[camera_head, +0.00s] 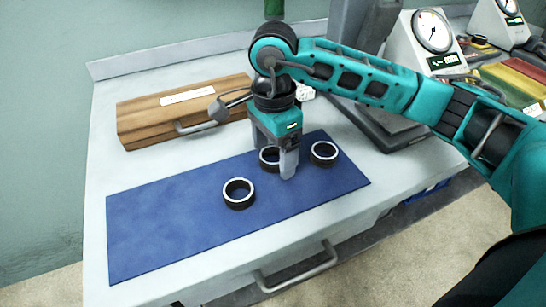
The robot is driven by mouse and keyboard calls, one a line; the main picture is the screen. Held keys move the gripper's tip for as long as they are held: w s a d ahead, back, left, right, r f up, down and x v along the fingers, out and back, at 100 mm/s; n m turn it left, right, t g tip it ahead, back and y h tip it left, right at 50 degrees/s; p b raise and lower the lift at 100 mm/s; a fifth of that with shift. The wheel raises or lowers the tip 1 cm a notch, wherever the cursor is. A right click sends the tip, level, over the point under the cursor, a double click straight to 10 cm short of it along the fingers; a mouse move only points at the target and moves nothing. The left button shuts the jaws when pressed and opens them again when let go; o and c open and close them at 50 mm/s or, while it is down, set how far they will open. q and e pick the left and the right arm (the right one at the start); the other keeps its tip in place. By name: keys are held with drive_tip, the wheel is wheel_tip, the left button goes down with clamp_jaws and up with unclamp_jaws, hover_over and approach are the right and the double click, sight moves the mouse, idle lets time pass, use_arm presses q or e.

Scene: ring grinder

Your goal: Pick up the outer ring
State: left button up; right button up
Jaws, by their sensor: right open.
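Three dark rings with pale top rims lie on a blue mat (165,225). One ring (238,193) lies left of my right gripper. A second ring (268,158) is directly at the gripper and partly hidden by its fingers. A third ring (324,153) lies to the right. I cannot tell which of them is the outer ring. My right gripper (277,167) points down over the middle ring, with its fingers open. Whether a finger touches that ring is not clear. My left gripper is not in view.
A wooden case (190,107) with a metal handle stands behind the mat. A white gauge (433,32) on a stand is at the back right, near a grey machine base. A drawer handle (297,268) sticks out at the table front. The left of the mat is clear.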

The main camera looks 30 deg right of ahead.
drive_tip(key=c, duration=1.2)
drive_tip(key=shift+r, duration=0.1)
